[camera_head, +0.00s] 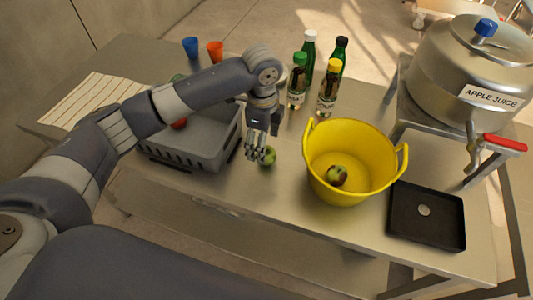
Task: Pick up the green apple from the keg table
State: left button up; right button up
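A green apple (269,156) sits on the metal table (270,205) between the grey crate and the yellow bucket. My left gripper (257,155) points down at it from above. Its fingers overlap the apple's left side in the picture. I cannot tell whether they touch it or how far apart they are. Another apple, green with reddish-brown patches (337,176), lies inside the yellow bucket (378,186). My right gripper is not in view.
The grey crate (200,155) holds something red (180,123), partly hidden by my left arm. Several bottles (328,90) stand behind the bucket. A keg marked "APPLE JUICE" (450,75) and a black tray (427,230) are at right. Blue (190,47) and orange (215,51) cups stand at back left.

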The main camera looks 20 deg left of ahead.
aim_at(270, 153)
pick_arm(q)
jog(key=shift+d+f, duration=0.15)
jog(key=shift+f, duration=0.2)
jog(key=f, duration=0.1)
jog(key=f+p, duration=0.1)
jog(key=f, duration=0.1)
jog(key=shift+d+f+p, duration=0.25)
jog(key=shift+f+p, duration=0.05)
jog(key=shift+w+f, duration=0.1)
jog(key=shift+f, duration=0.4)
jog(key=c, duration=1.2)
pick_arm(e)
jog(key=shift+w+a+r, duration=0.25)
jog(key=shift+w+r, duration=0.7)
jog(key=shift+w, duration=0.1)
